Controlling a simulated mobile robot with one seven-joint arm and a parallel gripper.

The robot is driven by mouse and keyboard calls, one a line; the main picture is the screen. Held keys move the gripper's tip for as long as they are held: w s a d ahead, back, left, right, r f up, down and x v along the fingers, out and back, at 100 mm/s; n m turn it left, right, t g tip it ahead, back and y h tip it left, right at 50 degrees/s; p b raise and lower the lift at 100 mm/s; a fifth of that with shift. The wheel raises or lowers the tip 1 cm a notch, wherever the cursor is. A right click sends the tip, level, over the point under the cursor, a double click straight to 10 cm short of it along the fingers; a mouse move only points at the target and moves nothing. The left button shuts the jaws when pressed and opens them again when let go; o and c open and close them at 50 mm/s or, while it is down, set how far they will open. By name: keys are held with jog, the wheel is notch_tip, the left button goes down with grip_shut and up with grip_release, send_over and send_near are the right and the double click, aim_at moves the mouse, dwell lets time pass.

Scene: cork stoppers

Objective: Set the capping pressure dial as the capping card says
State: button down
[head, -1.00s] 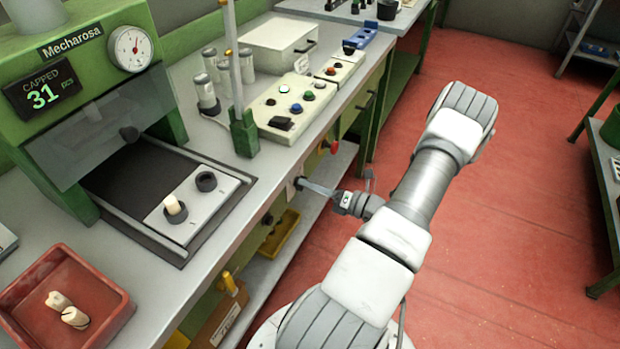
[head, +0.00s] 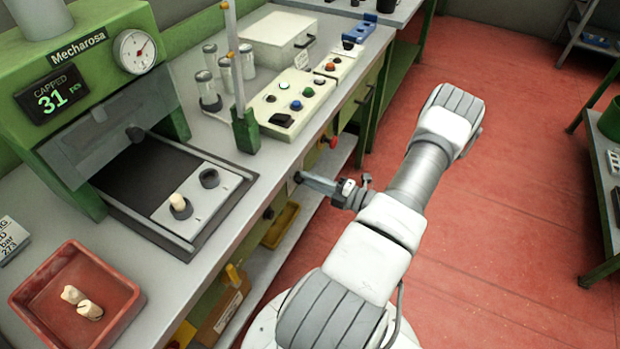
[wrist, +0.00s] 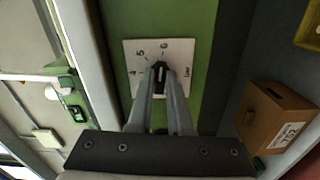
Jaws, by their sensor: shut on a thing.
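The pressure dial is a black knob (wrist: 161,68) on a white plate (wrist: 181,92) marked 4, 5, 6 and bar, set on a green panel in the wrist view. My gripper (wrist: 160,77) is shut on the knob, one finger on each side. The knob's tip points up, roughly toward the 6; its exact setting is hard to read.
The green capping machine (head: 90,45) has a round gauge (head: 134,51) and a display reading 31. A red tray (head: 75,300) holds corks. A button panel (head: 290,103) sits on the bench. In the wrist view a cardboard box (wrist: 275,117) stands right of the dial.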

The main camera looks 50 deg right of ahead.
jog(key=shift+s+m, duration=0.1)
jog(key=shift+m, duration=0.3)
jog(key=c, duration=0.8)
grip_release()
jog(key=shift+c, duration=0.2)
jog(key=v, duration=1.7)
jog(key=shift+s, duration=0.2)
jog(key=shift+r, duration=0.1)
